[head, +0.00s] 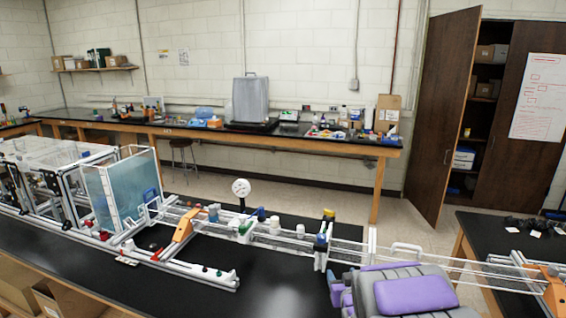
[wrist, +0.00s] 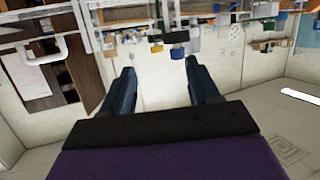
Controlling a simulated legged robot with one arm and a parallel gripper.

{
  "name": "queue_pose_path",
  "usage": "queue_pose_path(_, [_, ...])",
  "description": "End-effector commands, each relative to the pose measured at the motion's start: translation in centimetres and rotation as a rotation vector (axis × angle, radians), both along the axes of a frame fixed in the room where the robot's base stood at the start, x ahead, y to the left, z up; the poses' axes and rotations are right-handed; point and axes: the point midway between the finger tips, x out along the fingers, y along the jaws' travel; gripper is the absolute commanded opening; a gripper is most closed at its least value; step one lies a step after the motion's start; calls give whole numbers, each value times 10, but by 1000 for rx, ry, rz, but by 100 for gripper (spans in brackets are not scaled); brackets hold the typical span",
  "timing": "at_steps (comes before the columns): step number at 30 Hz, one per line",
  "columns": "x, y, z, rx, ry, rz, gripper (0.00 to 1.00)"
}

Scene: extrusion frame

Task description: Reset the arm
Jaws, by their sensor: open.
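My gripper (wrist: 160,72) shows in the wrist view with its two dark fingers spread apart. Nothing is held between them; only wall shows in the gap. My purple and grey arm (head: 412,293) fills the lower right of the head view, close to the rails of the extrusion frame (head: 283,238).
The frame runs along a black bench (head: 270,296) with a water tank (head: 120,190), a round gauge (head: 241,187) and orange brackets (head: 178,234). A long bench (head: 290,138) lines the back wall. A cabinet door (head: 443,110) stands open at right.

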Motion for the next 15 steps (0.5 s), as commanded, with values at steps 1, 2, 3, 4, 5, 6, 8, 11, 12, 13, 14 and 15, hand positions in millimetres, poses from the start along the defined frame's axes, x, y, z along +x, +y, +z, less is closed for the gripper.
queue_pose_path(1, [-6, -2, 4, -6, 33, -12, 61])
queue_pose_path(2, [-9, -3, 5, -9, 55, -19, 61])
queue_pose_path(3, [-15, -5, 3, -13, 91, -30, 61])
queue_pose_path(4, [-20, -6, 4, -16, 113, -37, 61])
queue_pose_path(5, [-25, -8, 4, -19, 140, -44, 61])
queue_pose_path(6, [-31, -9, 5, -22, 168, -52, 61])
queue_pose_path(8, [-42, -11, 4, -26, 220, -65, 61])
queue_pose_path(11, [-61, -13, 5, -30, 302, -84, 61])
queue_pose_path(12, [-69, -13, 6, -31, 334, -91, 61])
queue_pose_path(13, [-75, -14, 5, -31, 360, -96, 61])
queue_pose_path(14, [-82, -14, 5, -32, 385, -101, 61])
queue_pose_path(15, [-91, -14, 6, -33, 418, -107, 61])
